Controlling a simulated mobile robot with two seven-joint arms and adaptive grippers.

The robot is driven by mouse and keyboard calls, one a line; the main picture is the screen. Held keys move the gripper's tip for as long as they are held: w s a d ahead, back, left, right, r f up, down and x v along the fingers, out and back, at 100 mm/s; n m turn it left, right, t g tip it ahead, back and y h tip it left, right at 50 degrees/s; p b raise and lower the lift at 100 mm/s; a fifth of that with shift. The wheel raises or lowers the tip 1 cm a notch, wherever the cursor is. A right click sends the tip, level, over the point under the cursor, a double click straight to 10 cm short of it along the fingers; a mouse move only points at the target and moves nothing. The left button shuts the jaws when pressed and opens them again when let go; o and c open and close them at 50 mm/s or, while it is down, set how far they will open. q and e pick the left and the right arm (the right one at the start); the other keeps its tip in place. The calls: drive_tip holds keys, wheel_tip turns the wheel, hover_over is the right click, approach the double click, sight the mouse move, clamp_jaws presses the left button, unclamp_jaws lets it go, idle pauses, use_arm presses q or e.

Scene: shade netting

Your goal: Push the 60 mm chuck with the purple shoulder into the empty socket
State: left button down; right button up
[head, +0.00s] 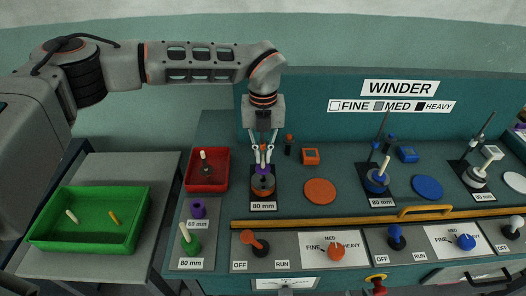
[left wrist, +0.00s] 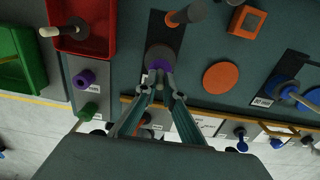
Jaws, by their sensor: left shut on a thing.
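My left gripper (head: 263,147) points down over the first winder station and is shut on the chuck with the purple shoulder (head: 263,169). In the left wrist view its fingertips (left wrist: 158,88) close around the pale shank, with the purple shoulder (left wrist: 159,65) just beyond them. The chuck is at the dark and orange socket (head: 262,186) behind an "80 mm" label. The fingers and chuck hide the socket mouth, so I cannot tell how deep the chuck sits. My right gripper is not in view.
A red tray (head: 226,181) with a dark, pale-topped piece stands left of the station. A purple holder (head: 198,209) and a green chuck (head: 191,243) are in front of it. A green tray (head: 91,246) is far left. An orange disc (head: 320,191) and yellow rail (head: 350,217) lie nearby.

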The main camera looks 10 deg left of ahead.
sight(263, 168)
use_arm(q)
drive_tip(key=shift+f, duration=0.25)
idle(0.6)
drive_tip(key=shift+f, duration=0.6)
idle(0.3)
drive_tip(key=shift+f+b, duration=0.35)
idle(0.3)
drive_tip(key=shift+f, duration=0.35)
drive_tip(key=shift+f, duration=0.2)
drive_tip(key=shift+f+b, duration=0.4)
drive_tip(key=shift+f, duration=0.15)
